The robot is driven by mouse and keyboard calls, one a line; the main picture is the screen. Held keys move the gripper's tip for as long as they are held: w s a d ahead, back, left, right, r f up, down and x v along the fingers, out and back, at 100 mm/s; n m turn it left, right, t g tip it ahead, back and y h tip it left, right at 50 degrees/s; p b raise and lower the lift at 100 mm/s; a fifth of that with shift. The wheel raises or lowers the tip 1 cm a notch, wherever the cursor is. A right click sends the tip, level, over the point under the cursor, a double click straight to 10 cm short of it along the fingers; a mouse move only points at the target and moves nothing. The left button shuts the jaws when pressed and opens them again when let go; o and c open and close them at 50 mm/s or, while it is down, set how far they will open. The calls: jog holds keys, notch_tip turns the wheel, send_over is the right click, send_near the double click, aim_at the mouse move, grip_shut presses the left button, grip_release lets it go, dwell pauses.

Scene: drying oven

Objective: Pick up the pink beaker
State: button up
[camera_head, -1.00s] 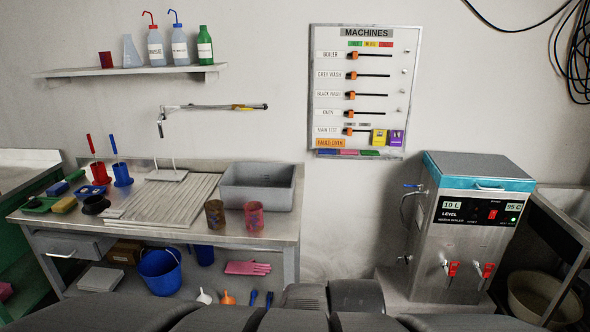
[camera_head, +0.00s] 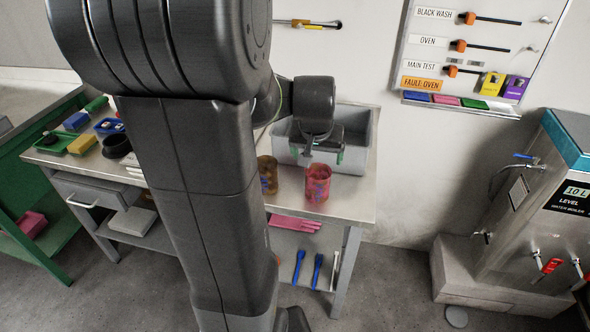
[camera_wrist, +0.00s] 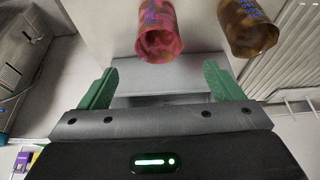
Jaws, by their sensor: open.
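The pink beaker (camera_head: 318,184) stands upright on the metal table, near its right front edge. It is mottled pink with blue markings. In the wrist view the pink beaker (camera_wrist: 160,32) appears at the top, between and beyond the two green fingers. My gripper (camera_head: 323,155) is above and behind the pink beaker, in front of the grey bin. In the wrist view my gripper (camera_wrist: 158,88) has its fingers wide apart with nothing between them. The beaker is apart from the fingers.
A brown beaker (camera_head: 267,175) stands just left of the pink one, partly behind my arm; it also shows in the wrist view (camera_wrist: 247,28). The grey bin (camera_head: 358,150) is close behind. The table's (camera_head: 345,207) right edge is near. A water boiler (camera_head: 530,215) stands right.

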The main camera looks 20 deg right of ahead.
send_near(318, 177)
jog(key=f, duration=0.1)
jog(key=shift+s+x, duration=0.2)
jog(key=shift+x, duration=1.35)
jog(key=shift+s+x, duration=0.25)
jog(key=shift+x, duration=1.25)
jog(key=shift+f, duration=0.15)
jog(key=shift+c, duration=0.5)
jog(key=c, duration=1)
